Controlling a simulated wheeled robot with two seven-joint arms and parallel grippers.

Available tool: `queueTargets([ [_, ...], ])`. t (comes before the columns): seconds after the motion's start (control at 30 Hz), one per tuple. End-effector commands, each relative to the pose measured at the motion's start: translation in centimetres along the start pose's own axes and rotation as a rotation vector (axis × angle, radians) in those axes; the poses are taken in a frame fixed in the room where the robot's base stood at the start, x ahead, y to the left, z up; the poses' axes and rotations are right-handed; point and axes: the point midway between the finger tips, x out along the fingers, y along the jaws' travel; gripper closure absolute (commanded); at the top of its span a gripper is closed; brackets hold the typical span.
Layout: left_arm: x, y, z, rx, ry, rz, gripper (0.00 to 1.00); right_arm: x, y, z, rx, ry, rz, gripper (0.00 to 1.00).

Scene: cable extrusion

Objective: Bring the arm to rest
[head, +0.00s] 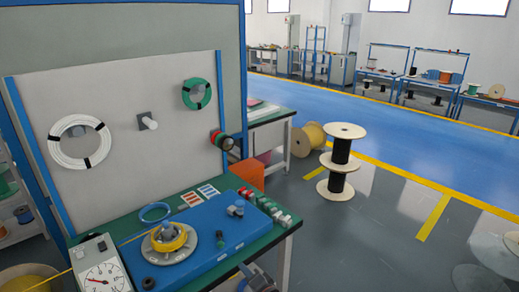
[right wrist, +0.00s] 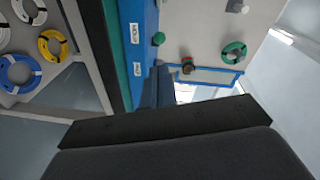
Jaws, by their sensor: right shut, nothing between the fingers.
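My right gripper (head: 257,279) shows small and dark at the bottom edge of the head view, just off the front edge of the green-topped workbench (head: 262,236). It is shut and empty, apart from the bench and the things on it. Its lower part is cut off by the picture edge. In the right wrist view, dark parts of my own arm and gripper fill the bottom. My left gripper is not in view.
The bench carries a blue machine (head: 205,247) with a yellow coil (head: 168,238), and a dial gauge (head: 102,275). A panel (head: 115,145) with coils stands behind. Black spools (head: 340,160) stand on the floor to the right. The grey floor between is clear.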

Motion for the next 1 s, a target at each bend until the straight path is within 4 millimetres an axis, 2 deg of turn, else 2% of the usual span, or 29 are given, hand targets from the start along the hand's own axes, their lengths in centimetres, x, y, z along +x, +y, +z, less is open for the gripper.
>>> queueTargets([
  [0.07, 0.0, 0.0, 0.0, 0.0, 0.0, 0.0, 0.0, 0.0, 0.9, 0.7, -0.102, -0.035, 0.037, 1.0],
  [0.17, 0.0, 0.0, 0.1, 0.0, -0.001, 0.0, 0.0, -0.1, 3.6, 1.7, -0.277, -0.098, 0.121, 1.0],
  [0.33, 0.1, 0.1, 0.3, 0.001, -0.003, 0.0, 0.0, -1.1, 10.9, 1.9, -0.556, -0.214, 0.306, 1.0],
  [0.47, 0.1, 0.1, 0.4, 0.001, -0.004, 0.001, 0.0, -3.7, 17.7, 2.2, -0.709, -0.316, 0.46, 1.0],
  [0.57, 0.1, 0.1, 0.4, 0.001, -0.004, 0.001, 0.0, -6.8, 23.1, 2.8, -0.789, -0.401, 0.577, 1.0],
  [0.7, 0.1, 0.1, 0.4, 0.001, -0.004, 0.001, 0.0, -12.0, 29.9, 4.2, -0.85, -0.513, 0.719, 1.0],
  [0.87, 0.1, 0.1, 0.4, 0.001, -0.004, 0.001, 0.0, -18.9, 36.7, 6.6, -0.865, -0.625, 0.861, 1.0],
  [1.0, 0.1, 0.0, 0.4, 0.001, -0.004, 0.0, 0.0, -25.6, 41.6, 9.3, -0.845, -0.705, 0.96, 1.0],
])
